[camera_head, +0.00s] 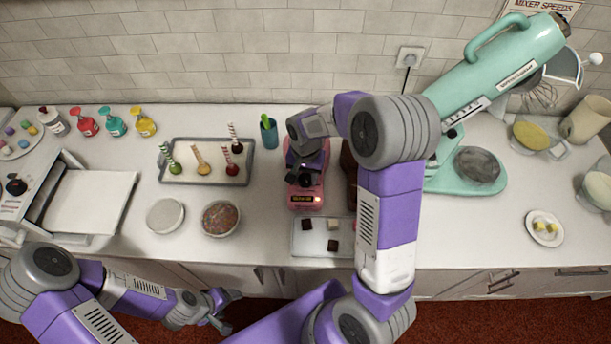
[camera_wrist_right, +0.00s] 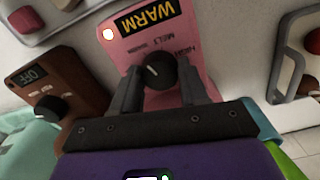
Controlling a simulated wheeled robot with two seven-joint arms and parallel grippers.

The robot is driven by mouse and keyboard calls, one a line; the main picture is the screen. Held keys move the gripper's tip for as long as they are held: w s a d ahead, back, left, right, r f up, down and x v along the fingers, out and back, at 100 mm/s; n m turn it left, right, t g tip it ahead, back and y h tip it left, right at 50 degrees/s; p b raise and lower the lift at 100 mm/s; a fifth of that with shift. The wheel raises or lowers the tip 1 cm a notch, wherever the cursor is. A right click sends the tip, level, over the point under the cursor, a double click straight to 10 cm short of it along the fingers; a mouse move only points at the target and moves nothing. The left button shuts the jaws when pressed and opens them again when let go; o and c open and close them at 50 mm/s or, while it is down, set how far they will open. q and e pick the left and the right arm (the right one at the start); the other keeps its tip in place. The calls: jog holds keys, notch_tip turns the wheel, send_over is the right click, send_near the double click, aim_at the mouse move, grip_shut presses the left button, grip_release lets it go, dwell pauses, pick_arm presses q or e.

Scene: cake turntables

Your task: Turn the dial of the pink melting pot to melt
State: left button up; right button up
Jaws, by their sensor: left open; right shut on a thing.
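The pink melting pot (camera_head: 305,198) stands on the counter near the middle, largely hidden under my right arm. In the right wrist view its pink front (camera_wrist_right: 200,28) has a lit display (camera_wrist_right: 150,18) reading WARM. Its black dial (camera_wrist_right: 157,71) has a white pointer mark, with the words MELT and HIGH printed near it. My right gripper (camera_wrist_right: 160,88) has its two dark fingers on either side of the dial, shut on it; it also shows over the pot in the head view (camera_head: 305,178). My left gripper (camera_head: 222,308) is open and empty, low in front of the counter.
A brown pot (camera_wrist_right: 45,85) with an OFF display and its own dial is beside the pink one. A tray of chocolate pieces (camera_head: 300,240) lies in front. A cake-pop tray (camera_head: 180,175), a green cup (camera_head: 269,132) and a teal mixer (camera_head: 500,75) stand around it.

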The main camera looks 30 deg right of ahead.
aim_at(306, 177)
jog(key=m, duration=0.3)
jog(key=shift+r+m+p, duration=0.1)
jog(key=shift+m+p, duration=0.2)
jog(key=shift+m, duration=0.1)
jog(key=m+p, duration=0.2)
jog(key=m, duration=0.2)
jog(key=shift+m, duration=0.4)
jog(key=o, duration=0.8)
notch_tip(306, 177, up, 8)
jog(key=shift+f+p, duration=0.25)
jog(key=shift+p, duration=0.3)
